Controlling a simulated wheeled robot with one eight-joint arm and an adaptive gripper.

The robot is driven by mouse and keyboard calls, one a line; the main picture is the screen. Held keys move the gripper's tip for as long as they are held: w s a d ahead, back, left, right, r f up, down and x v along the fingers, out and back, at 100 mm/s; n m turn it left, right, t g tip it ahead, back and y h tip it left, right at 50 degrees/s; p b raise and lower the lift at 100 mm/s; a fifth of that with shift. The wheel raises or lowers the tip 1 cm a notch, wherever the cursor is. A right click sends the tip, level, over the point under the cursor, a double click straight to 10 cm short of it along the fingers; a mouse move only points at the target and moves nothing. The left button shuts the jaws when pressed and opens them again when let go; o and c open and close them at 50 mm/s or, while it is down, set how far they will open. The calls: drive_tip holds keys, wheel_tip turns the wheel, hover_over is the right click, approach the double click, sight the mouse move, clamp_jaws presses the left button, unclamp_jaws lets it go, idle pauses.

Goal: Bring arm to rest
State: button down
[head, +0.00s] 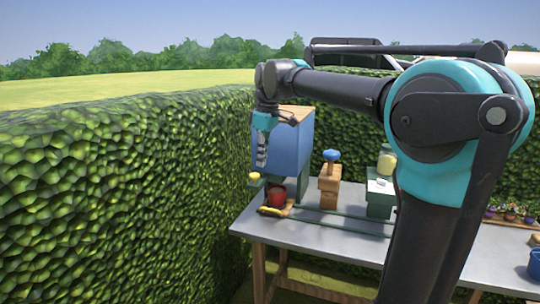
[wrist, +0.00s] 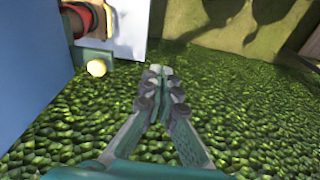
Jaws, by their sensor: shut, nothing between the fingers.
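My gripper (head: 262,160) hangs from my arm, pointing down, in front of the blue box at the far left end of the table in the head view. In the wrist view my gripper (wrist: 160,72) has its fingertips together with nothing between them. My arm reaches across the upper part of the head view from the right. In the wrist view the fingers are seen against the green hedge (wrist: 240,120).
The blue box (head: 293,140) stands on the grey table (head: 330,236). A red pot (head: 276,194), a yellow knob (head: 254,177), a wooden block stand (head: 329,188) and a jar (head: 386,161) are near. A tall hedge (head: 120,190) borders the left. Potted flowers (head: 510,214) and a blue bucket (head: 535,264) are at the right.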

drive_tip(key=s+d+f+m+t, duration=0.1)
drive_tip(key=s+d+f+m, duration=0.3)
drive_tip(key=f, duration=0.6)
drive_tip(key=s+d+f+m+t+h, duration=0.1)
drive_tip(key=s+d+f+m, duration=0.4)
drive_tip(key=s+d+f, duration=0.4)
drive_tip(key=s+d+f+m+t, duration=0.1)
drive_tip(key=s+d+f+m, duration=0.3)
drive_tip(key=f, duration=0.9)
drive_tip(key=s+d, duration=0.3)
drive_tip(key=d, duration=0.1)
drive_tip(key=shift+d, duration=0.35)
